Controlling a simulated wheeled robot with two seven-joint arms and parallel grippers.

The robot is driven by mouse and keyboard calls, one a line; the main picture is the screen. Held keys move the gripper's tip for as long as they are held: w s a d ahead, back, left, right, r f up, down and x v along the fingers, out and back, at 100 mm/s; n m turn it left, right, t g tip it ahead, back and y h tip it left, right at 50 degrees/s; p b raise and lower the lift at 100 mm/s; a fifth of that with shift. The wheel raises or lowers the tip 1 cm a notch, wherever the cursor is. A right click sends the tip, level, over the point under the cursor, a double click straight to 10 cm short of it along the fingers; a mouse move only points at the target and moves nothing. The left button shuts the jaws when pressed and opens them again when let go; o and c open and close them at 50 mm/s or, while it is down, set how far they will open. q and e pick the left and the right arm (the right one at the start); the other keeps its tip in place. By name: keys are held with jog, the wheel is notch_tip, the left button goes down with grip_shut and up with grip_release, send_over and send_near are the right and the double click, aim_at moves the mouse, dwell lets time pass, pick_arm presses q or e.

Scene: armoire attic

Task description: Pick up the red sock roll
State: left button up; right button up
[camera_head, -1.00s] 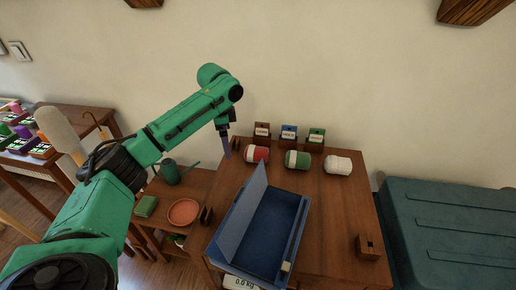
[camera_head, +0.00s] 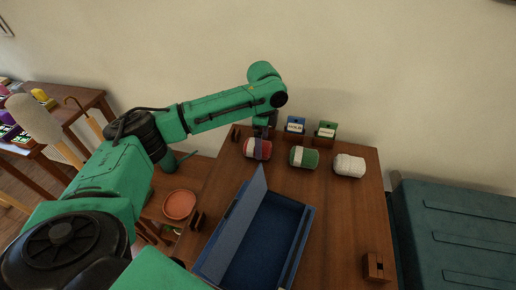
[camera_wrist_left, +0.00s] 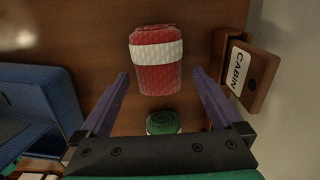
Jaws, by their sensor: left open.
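The red sock roll (camera_head: 252,149), with a white band, lies on the wooden table (camera_head: 340,215) near its back left. My left gripper (camera_head: 261,150) is over it, its fingers partly covering it in the head view. In the left wrist view the red sock roll (camera_wrist_left: 155,76) lies between the spread fingers of my left gripper (camera_wrist_left: 160,74), beyond or level with their tips. The jaws are open and empty. I cannot tell how high the fingertips are above the roll. My right gripper is not in view.
A green sock roll (camera_head: 304,157) and a white one (camera_head: 349,165) lie to the right. An open blue box (camera_head: 258,235) stands in front. A wooden block (camera_head: 376,267) sits front right.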

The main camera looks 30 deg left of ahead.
pick_arm(q)
jog(key=shift+f, duration=1.45)
jog(key=shift+s, duration=0.1)
jog(key=c, duration=1.3)
jog(key=shift+r, duration=0.15)
